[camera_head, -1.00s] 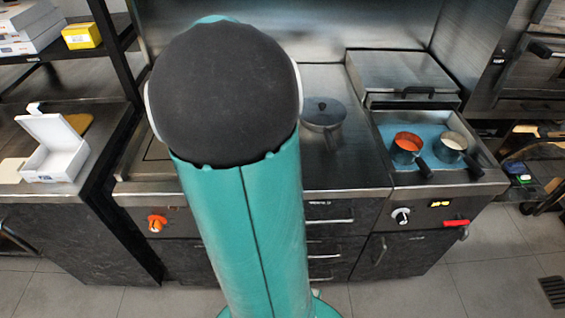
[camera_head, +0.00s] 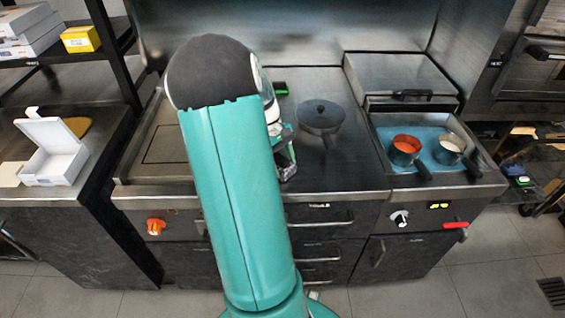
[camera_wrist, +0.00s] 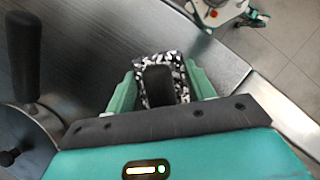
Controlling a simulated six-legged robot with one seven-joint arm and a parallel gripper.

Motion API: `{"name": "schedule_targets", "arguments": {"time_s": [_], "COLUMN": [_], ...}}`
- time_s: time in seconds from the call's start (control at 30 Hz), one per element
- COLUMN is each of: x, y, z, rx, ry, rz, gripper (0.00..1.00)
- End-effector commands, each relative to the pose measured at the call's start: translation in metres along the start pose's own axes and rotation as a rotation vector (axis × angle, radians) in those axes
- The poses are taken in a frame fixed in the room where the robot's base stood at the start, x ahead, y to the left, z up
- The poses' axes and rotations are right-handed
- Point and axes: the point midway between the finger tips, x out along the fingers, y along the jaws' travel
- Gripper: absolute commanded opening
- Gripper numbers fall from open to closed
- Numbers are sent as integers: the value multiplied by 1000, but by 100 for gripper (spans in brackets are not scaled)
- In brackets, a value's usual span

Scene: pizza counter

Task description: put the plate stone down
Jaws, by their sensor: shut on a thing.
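The plate stone (camera_wrist: 146,68) is a speckled black-and-white piece with a dark rounded handle-like part, in the middle of the wrist view. My gripper (camera_wrist: 163,85) has its green fingers on either side of the dark part and is shut on it. In the head view my gripper (camera_head: 285,155) hangs near the front of the steel counter (camera_head: 345,170), left of the lidded pan. The stone is mostly hidden there by the arm and fingers. I cannot tell whether the stone touches the counter.
The lidded pan (camera_head: 320,117) stands just right of my gripper, its handle toward the front. Two small pots, one with red sauce (camera_head: 406,147), sit in a blue-floored basin at right. An open white box (camera_head: 55,160) is on the left counter. Steel between pan and basin is clear.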

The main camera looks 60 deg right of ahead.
Motion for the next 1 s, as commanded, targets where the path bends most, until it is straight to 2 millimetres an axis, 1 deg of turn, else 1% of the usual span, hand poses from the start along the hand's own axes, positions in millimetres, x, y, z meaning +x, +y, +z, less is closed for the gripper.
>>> {"name": "schedule_targets", "arguments": {"time_s": [0.33, 0.37, 0.4, 0.47, 0.8, 0.87, 0.97, 1.0], "x": [3, 3, 3, 3, 0, -5, -19, -26], "y": [0, 0, 0, 0, 0, 0, 1, 1], "z": [-1, -1, -1, -1, 0, 0, -1, -1], "rx": [1, 1, 1, 1, 1, 0, 0, 0], "ry": [1, 1, 1, 1, 2, 3, 3, 4], "rz": [1, 1, 1, 1, 1, 2, 3, 4], "gripper": [22, 58, 66, 76, 76, 76, 76, 76]}}
